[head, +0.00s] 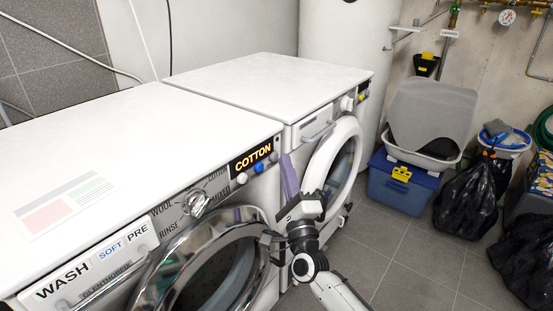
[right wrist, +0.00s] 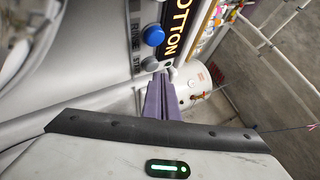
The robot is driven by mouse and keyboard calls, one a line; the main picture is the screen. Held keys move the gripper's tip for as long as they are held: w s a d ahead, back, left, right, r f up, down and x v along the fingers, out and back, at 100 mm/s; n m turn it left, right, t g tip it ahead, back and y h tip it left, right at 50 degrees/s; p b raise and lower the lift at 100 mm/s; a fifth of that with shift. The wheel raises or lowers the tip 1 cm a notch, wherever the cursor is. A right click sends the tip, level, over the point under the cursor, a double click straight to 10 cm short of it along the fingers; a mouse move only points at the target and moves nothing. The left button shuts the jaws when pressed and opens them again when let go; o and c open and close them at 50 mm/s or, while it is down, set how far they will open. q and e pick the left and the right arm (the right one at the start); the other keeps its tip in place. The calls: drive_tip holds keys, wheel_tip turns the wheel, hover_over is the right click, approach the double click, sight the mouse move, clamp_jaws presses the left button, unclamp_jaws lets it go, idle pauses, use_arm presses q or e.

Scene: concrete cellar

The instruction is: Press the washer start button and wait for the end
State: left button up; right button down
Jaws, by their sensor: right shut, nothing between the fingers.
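The near washer (head: 120,150) has a front panel with a dial (head: 195,203) and a lit display (head: 253,160) reading COTTON. Below the display are a blue button (head: 258,168) and pale buttons beside it (head: 242,178). Its chrome-rimmed round door (head: 170,270) looks shut. My right gripper (head: 286,160) is shut and empty, its purple fingers pointing up just right of the panel. In the right wrist view, the fingertips (right wrist: 160,76) are near a grey button (right wrist: 149,63), with the blue button (right wrist: 153,35) beyond it. Contact cannot be told. My left gripper is not in view.
A second white machine (head: 270,85) stands right beside the washer, its round door (head: 345,150) close to my right arm. A blue box (head: 400,190) and black bags (head: 468,200) stand on the right. Tiled floor (head: 400,260) between is clear.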

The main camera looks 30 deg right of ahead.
drive_tip(key=shift+w+a, duration=0.2)
drive_tip(key=shift+w, duration=0.25)
idle(0.6)
drive_tip(key=shift+s+d, duration=0.35)
drive_tip(key=shift+s, duration=0.5)
drive_tip(key=shift+s, duration=0.1)
drive_tip(key=s, duration=0.1)
drive_tip(key=s+d+p, duration=0.1)
drive_tip(key=s, duration=0.1)
drive_tip(key=s+d+p, duration=0.1)
drive_tip(key=s, duration=0.1)
drive_tip(key=shift+s+d, duration=0.15)
drive_tip(key=shift+s, duration=0.05)
